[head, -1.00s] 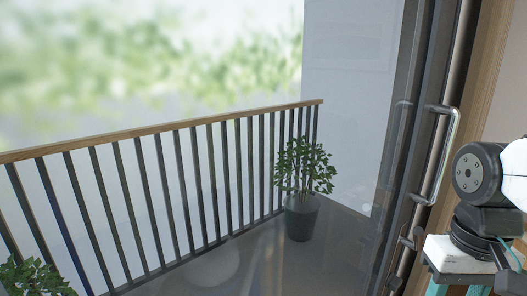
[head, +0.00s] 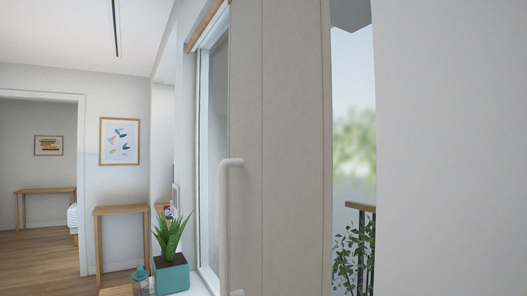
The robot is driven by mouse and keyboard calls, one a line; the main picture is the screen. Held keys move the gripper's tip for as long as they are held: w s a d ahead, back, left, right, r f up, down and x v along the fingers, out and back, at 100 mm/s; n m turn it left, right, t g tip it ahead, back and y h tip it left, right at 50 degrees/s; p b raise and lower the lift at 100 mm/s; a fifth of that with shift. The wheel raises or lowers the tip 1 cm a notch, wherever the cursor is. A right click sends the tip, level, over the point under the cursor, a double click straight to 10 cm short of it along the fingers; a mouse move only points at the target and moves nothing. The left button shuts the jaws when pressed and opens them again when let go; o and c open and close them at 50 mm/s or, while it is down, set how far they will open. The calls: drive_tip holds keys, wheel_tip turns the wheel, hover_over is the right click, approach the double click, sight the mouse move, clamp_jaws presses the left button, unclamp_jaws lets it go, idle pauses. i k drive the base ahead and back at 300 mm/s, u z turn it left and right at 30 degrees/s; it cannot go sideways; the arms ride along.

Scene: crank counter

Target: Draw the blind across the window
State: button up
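A tall beige panel (head: 285,150) with vertical seams stands close in front of me in the head view. A pale upright bar handle (head: 225,220) shows at its left edge. I cannot tell whether this panel is the blind or a door leaf. A window (head: 211,150) with a white frame shows at a steep angle just left of the panel. A short wooden rail (head: 205,28) runs above it. The panel hides what lies behind it. My gripper is not in view.
A potted plant (head: 171,277) in a teal box stands below the window beside a small teal jar (head: 140,276). A wooden side table (head: 121,211) stands by the wall. A doorway leads to open floor (head: 40,262) at left. A pale wall (head: 450,150) fills the right.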

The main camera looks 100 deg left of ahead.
sight(276, 180)
drive_tip(key=k, duration=0.8)
drive_tip(key=z, duration=0.9)
drive_tip(key=i, duration=1.15)
drive_tip(key=u, duration=3.95)
drive_tip(key=i, duration=0.5)
